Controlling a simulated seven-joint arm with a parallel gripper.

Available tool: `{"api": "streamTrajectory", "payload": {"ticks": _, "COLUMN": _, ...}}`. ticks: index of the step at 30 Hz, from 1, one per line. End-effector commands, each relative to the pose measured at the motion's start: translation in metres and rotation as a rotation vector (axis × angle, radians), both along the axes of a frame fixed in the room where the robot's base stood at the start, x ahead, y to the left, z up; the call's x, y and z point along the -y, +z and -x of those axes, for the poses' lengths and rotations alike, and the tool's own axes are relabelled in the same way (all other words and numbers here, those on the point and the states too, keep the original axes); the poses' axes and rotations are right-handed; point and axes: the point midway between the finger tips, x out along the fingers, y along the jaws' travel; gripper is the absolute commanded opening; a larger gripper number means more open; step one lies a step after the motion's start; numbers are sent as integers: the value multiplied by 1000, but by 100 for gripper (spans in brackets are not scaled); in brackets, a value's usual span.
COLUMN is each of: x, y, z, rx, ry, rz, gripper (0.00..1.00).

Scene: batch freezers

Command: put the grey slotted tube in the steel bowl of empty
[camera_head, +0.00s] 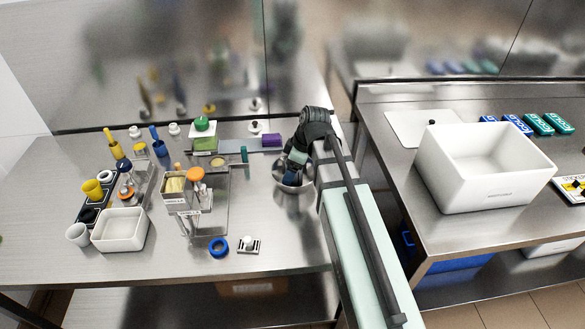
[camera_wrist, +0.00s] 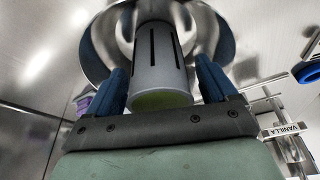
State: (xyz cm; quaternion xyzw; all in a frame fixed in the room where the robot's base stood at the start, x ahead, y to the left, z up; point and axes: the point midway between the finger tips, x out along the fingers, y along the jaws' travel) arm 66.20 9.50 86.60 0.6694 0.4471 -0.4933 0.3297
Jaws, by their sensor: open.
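The steel bowl (camera_head: 306,183) stands on the left counter, right of the labelled stand. My gripper (camera_head: 291,178) points down at it and covers much of it. In the wrist view, my gripper (camera_wrist: 162,78) has its two blue fingers apart. The grey slotted tube (camera_wrist: 160,62) is between them, with dark slots in its side and a yellow-green end towards me. Gaps show between the tube and the fingers. The bowl (camera_wrist: 95,45) surrounds the tube's far part; whether the tube rests on the bottom is hidden. I cannot make out the tube in the head view.
A stand with a VANILLA label (camera_wrist: 284,130), a blue ring (camera_head: 218,247) and a small white-knobbed block (camera_head: 248,245) are left of the bowl. A purple block (camera_head: 271,140) lies behind. A white bin (camera_head: 485,190) stands on the right counter. The counter in front of the bowl is clear.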

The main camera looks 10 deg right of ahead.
Motion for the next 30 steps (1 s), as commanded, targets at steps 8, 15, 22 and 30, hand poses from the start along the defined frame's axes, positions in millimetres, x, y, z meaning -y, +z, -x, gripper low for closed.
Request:
{"api": "streamTrajectory", "payload": {"ticks": 8, "x": 1, "y": 7, "z": 0, "rx": 0, "ry": 0, "rz": 0, "gripper": 85}}
{"api": "streamTrajectory", "payload": {"ticks": 15, "x": 9, "y": 36, "z": 3, "rx": 2, "ry": -1, "rz": 0, "gripper": 85}}
{"api": "streamTrajectory", "payload": {"ticks": 22, "x": 19, "y": 68, "z": 7, "rx": 2, "ry": -1, "rz": 0, "gripper": 85}}
{"api": "streamTrajectory", "payload": {"ticks": 30, "x": 28, "y": 101, "z": 11, "rx": 1, "ry": 0, "rz": 0, "gripper": 85}}
